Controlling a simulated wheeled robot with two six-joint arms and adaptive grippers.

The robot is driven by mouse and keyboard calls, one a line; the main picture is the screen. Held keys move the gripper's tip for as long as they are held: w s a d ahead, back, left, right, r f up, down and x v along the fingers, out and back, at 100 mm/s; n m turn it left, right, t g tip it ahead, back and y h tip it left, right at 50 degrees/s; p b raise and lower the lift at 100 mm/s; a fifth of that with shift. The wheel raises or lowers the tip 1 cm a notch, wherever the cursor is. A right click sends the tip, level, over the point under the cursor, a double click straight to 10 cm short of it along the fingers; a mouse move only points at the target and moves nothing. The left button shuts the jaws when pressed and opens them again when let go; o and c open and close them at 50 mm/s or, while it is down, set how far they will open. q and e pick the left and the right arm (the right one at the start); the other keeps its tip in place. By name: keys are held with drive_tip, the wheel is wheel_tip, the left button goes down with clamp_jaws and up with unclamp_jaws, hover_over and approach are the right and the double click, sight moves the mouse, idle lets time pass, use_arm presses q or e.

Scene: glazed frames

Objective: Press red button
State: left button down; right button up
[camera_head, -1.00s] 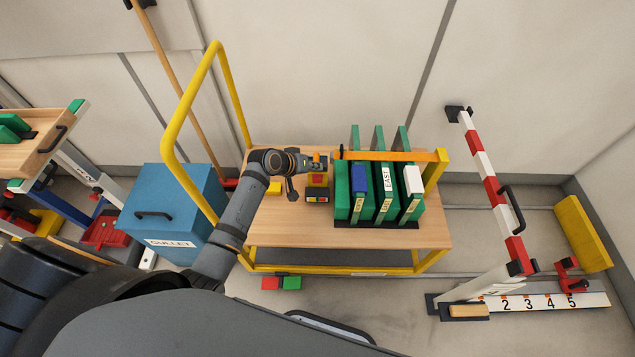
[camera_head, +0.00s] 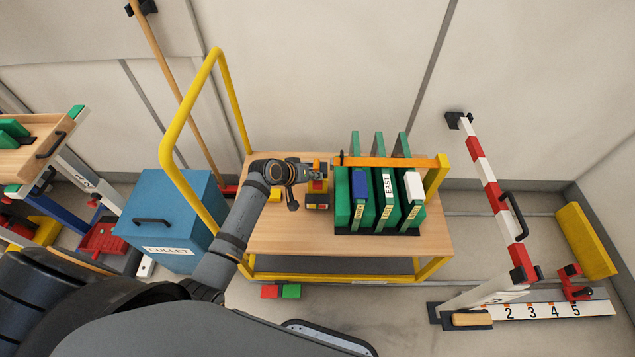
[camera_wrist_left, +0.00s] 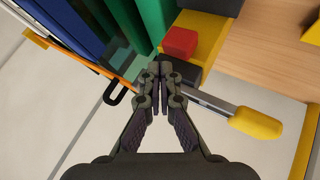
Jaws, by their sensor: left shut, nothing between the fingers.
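A small red block (camera_wrist_left: 180,42), which looks like the red button, sits on a yellow base in the left wrist view. In the head view its red top (camera_head: 317,186) shows on a small yellow and dark box on the cart, left of the green frames. My left gripper (camera_wrist_left: 160,72) is shut and empty, its fingertips just beside and short of the red block in the wrist view; contact is not visible. In the head view my left gripper (camera_head: 318,170) is over the cart, close behind the box. My right gripper is not in view.
Green frames (camera_head: 342,205) stand in a rack under an orange bar (camera_head: 390,161). A yellow-handled lever (camera_wrist_left: 256,123) lies close to the fingers. The cart (camera_head: 290,238) has a yellow rail (camera_head: 170,130). A blue bin (camera_head: 165,210) stands left. Red and green blocks (camera_head: 270,291) show below the cart.

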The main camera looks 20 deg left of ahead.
sight(315, 184)
use_arm(q)
drive_tip(key=shift+f, duration=0.1)
idle(0.5)
drive_tip(key=shift+f, duration=0.3)
drive_tip(key=shift+f+b, duration=0.45)
drive_tip(key=shift+f, duration=0.35)
idle(0.6)
drive_tip(key=shift+r, duration=0.1)
drive_tip(key=shift+r+p, duration=1.05)
drive_tip(key=shift+p, duration=0.2)
wheel_tip(315, 184, up, 5)
drive_tip(key=p, duration=0.5)
drive_tip(key=shift+r, duration=0.15)
